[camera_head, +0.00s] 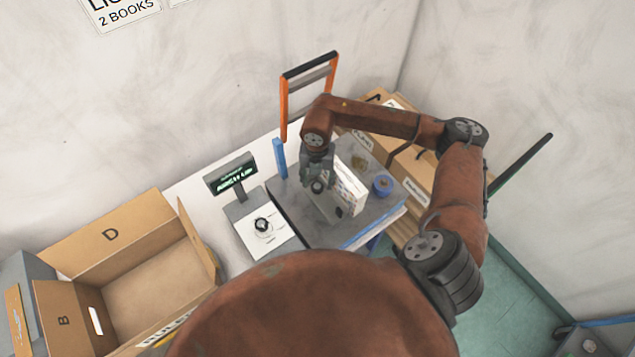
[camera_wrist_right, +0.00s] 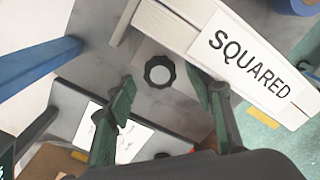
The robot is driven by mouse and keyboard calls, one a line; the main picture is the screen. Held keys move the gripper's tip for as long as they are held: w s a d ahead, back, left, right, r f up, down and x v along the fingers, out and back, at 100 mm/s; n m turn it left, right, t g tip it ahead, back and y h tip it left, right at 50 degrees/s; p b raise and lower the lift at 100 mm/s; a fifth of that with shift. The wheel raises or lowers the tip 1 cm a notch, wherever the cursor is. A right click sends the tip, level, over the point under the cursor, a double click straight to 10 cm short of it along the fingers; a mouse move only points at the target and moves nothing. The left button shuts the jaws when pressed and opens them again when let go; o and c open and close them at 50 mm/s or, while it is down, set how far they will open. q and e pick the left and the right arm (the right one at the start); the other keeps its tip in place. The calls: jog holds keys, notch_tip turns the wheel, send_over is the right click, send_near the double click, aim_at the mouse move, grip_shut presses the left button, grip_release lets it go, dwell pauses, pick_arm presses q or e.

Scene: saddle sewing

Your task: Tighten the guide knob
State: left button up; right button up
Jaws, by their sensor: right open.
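The guide knob (camera_wrist_right: 160,70), black and scalloped with a white centre, shows in the right wrist view on a grey surface, close to a white block (camera_wrist_right: 180,30). In the head view I cannot make the knob out clearly. My right gripper (camera_wrist_right: 162,90) is open and empty. Its two green fingers lie to either side below the knob in the wrist view, with the knob in line with the gap, apart from both. In the head view the right gripper (camera_head: 318,188) points down over the grey worktable (camera_head: 300,222). My left gripper is not in view.
A "SQUARED" label (camera_wrist_right: 250,58) is on the white block. A blue roll (camera_head: 382,185) stands right of the block, an orange frame (camera_head: 284,105) behind. A blue post (camera_head: 279,158) and a display unit (camera_head: 232,176) stand left. An open cardboard box (camera_head: 150,275) is at lower left.

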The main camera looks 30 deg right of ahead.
aim_at(317, 186)
notch_tip(317, 186, up, 10)
jog(key=shift+r, duration=0.25)
jog(key=shift+r, duration=0.1)
dwell(0.5)
